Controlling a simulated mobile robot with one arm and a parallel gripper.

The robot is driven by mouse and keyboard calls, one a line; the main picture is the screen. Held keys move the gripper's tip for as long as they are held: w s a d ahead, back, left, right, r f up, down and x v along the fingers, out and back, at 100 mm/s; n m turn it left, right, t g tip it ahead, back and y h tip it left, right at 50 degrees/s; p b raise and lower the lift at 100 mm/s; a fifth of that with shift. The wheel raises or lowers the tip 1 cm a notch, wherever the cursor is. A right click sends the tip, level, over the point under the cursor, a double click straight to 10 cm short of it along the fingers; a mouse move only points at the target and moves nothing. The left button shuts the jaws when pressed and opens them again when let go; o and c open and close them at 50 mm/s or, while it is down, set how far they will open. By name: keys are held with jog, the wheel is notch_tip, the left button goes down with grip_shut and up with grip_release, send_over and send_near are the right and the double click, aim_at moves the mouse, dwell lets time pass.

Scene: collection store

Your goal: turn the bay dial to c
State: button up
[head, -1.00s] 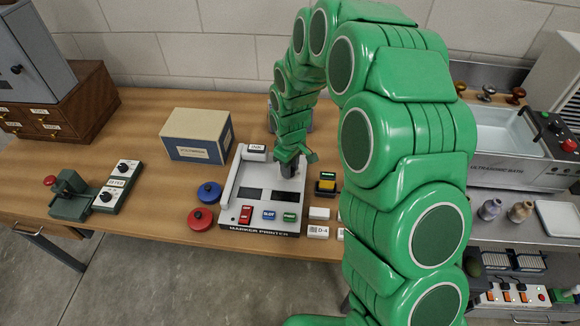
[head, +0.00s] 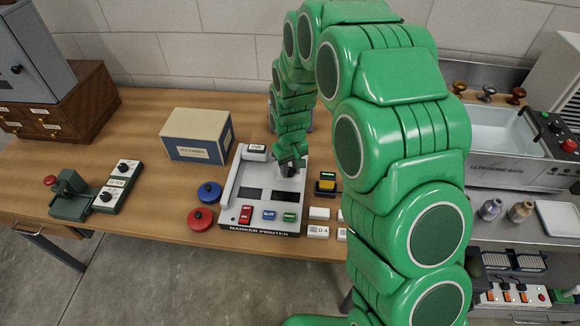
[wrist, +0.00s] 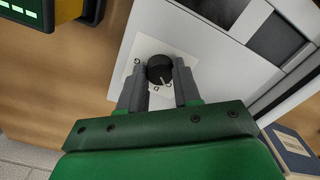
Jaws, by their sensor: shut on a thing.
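The bay dial (wrist: 160,69) is a black round knob with a pale pointer line on a white plate of the marker printer (head: 262,222).
A blue and a red round spool (head: 201,219) lie left of the printer. A yellow-topped device (head: 326,183) and white label blocks (head: 319,213) are close on its right.

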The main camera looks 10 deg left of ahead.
aim_at(290, 170)
jog(key=o, duration=1)
jog(key=shift+o, duration=0.2)
jog(key=shift+r, duration=0.15)
notch_tip(290, 170, up, 8)
jog(key=shift+f, duration=0.2)
